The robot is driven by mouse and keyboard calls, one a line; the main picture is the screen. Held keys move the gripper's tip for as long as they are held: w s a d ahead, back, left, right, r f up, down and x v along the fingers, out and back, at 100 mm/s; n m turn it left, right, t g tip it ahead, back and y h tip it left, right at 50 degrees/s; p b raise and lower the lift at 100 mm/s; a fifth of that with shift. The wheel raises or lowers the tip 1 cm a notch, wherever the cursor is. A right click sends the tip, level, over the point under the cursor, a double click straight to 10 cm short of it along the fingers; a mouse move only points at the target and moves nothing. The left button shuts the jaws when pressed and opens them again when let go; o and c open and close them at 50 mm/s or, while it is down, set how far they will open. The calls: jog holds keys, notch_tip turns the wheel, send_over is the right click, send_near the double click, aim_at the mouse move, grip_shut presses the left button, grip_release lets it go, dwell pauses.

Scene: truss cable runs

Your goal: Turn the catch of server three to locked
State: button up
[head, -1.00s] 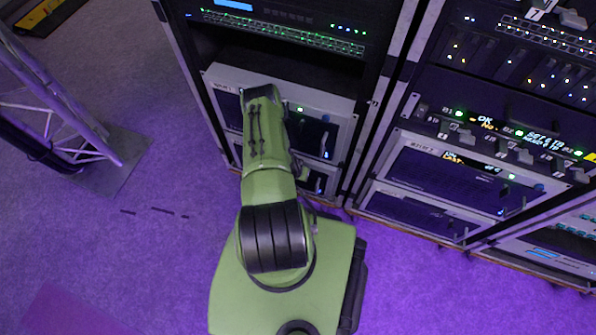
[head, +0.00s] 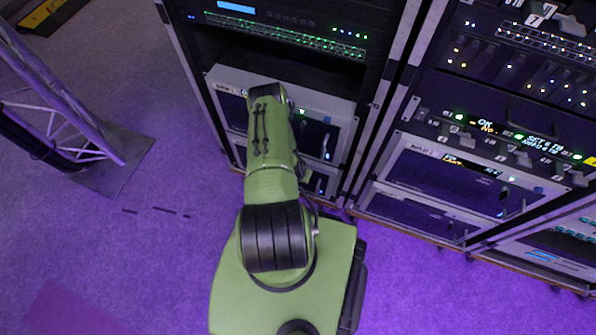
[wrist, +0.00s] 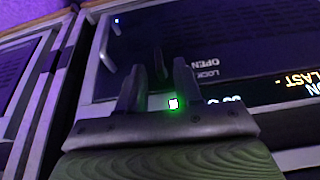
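In the wrist view my gripper (wrist: 158,82) points at a dark server front panel, its two fingers apart. A dark, narrow catch (wrist: 160,66) shows between and beyond the fingertips; I see no finger clearly pressed on it. Beside it the words LOCK and OPEN (wrist: 205,70) appear upside down. The catch's exact angle is hard to tell in the dark. In the head view my arm reaches to a silver-framed server (head: 335,112) low in the left rack and hides my gripper and part of the server front. The server's number is not readable.
A second rack with a similar silver server (head: 400,165) stands to the right. A truss foot (head: 118,165) stands on the purple floor at left. A lit green lamp (wrist: 173,103) shows near the fingers.

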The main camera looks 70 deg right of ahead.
jog(key=p+v, duration=0.5)
jog(key=v, duration=0.9)
jog(key=shift+r, duration=0.2)
jog(key=shift+a, duration=0.15)
jog(key=w+d+r+n+t+p, duration=0.2)
jog(key=w+r+n+p, duration=0.15)
jog(key=w+r, duration=1.3)
jog(key=w+a+r+n+t+p, duration=0.15)
jog(key=w+a+r, duration=0.25)
jog(key=r, duration=0.6)
jog(key=w+a+r+n, duration=0.3)
jog(key=a+r, duration=0.1)
jog(key=r, duration=0.5)
jog(key=a+r+n+t+y+p, duration=0.2)
jog(key=a+r+n, duration=0.3)
jog(key=a+r, duration=0.9)
jog(key=s+a+r+n+y+p, duration=0.2)
jog(key=s+a+r+n, duration=0.4)
jog(key=s+a+r, duration=0.3)
jog(key=s+r, duration=0.1)
jog(key=s, duration=0.3)
jog(key=shift+a+r+p, duration=0.15)
jog(key=shift+a+p, duration=0.15)
jog(key=shift+p, duration=0.05)
